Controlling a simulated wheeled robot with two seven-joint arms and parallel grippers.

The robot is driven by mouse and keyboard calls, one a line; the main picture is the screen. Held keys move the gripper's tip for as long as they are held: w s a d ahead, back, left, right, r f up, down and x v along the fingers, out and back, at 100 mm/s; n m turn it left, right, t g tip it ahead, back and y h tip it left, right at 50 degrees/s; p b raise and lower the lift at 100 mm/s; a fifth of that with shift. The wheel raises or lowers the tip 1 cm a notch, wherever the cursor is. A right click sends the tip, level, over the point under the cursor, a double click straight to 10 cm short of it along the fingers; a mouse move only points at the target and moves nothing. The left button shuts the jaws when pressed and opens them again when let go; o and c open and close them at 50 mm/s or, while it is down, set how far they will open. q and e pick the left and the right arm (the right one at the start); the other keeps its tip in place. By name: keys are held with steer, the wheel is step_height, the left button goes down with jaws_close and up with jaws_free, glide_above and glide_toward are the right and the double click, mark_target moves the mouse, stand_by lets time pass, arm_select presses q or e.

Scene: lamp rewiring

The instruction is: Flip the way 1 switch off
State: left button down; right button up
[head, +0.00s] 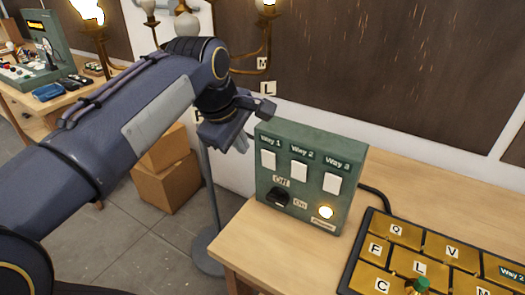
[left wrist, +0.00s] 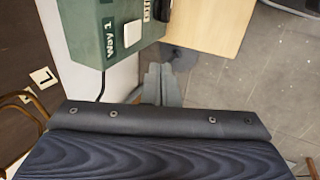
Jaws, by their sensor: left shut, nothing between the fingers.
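The green switch box (head: 305,219) stands on the wooden table near its left edge. Three white switches sit in a row under labels, and the Way 1 switch (head: 268,159) is the leftmost. Its on or off position is too small to tell. The Way 1 switch also shows in the left wrist view (left wrist: 132,33), beside its label. My left gripper (head: 243,143) is just left of the box, apart from the switch face. In the left wrist view its fingers (left wrist: 158,72) are together and empty, beyond the box's lower right. My right gripper is out of view.
A black knob (head: 279,196) marked Off and On and a glowing power light (head: 326,212) are low on the box. A tray of lettered brass plates (head: 395,235) lies right. A lamp with lit bulbs (head: 88,12) stands behind my arm. Cardboard boxes (head: 165,190) are on the floor.

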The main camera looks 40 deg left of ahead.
mark_target(267, 161)
arm_select(q)
steer(key=w+f+p, duration=0.1)
steer(key=w+f, duration=0.7)
steer(key=shift+a+f, duration=0.35)
steer(key=shift+a, duration=0.1)
steer(key=shift+w+r+p, duration=0.25)
steer(key=shift+w+p, duration=0.05)
steer(key=shift+w, duration=0.25)
steer(key=shift+s+f, duration=0.1)
